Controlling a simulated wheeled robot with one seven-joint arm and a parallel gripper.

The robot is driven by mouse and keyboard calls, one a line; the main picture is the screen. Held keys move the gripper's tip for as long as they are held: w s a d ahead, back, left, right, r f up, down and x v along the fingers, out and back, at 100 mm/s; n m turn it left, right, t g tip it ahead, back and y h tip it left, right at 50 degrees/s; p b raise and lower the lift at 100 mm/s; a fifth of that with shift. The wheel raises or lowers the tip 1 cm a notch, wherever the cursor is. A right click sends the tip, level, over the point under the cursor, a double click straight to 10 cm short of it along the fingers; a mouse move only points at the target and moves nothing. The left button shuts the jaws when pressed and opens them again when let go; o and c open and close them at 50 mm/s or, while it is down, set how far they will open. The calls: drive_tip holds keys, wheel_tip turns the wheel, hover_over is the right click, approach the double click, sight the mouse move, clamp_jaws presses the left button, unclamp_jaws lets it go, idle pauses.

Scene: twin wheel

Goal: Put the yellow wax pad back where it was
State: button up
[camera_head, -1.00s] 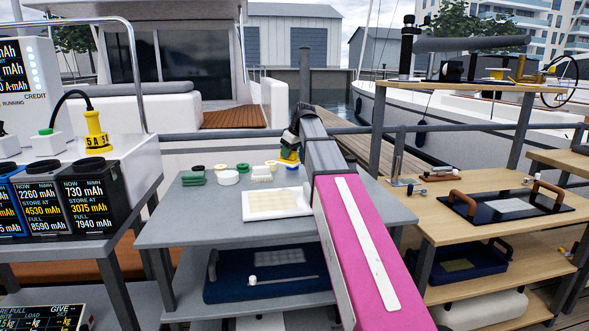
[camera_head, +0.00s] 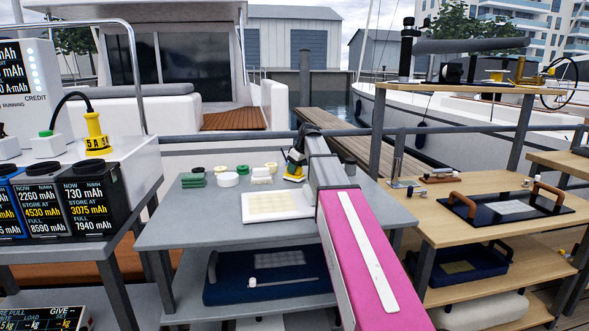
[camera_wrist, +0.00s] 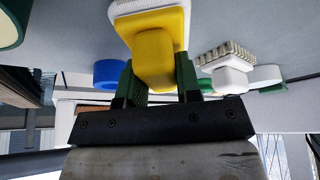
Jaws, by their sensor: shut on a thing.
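The yellow wax pad (camera_wrist: 158,58) is between the green fingers of my gripper (camera_wrist: 158,84) in the wrist view. It is a rounded yellow block with a pale white layer (camera_wrist: 145,8) on its far side. My gripper (camera_head: 295,168) is shut on it. In the head view the gripper is low over the back right of the grey table (camera_head: 190,231), to the right of a row of small items. The pad is small and partly hidden there. I cannot tell whether it touches the table.
A white-framed tray (camera_head: 249,216) lies in front of my gripper. A white round piece (camera_head: 228,180), a cream brush (camera_head: 261,178) and green blocks (camera_head: 193,181) stand to the left. The wrist view shows a bristled white brush (camera_wrist: 228,72) and a blue round piece (camera_wrist: 109,74) near the fingers.

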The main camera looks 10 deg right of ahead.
drive_tip(key=shift+f, duration=0.1)
drive_tip(key=o, duration=1)
drive_tip(key=shift+c, duration=0.2)
drive_tip(key=v, duration=1.2)
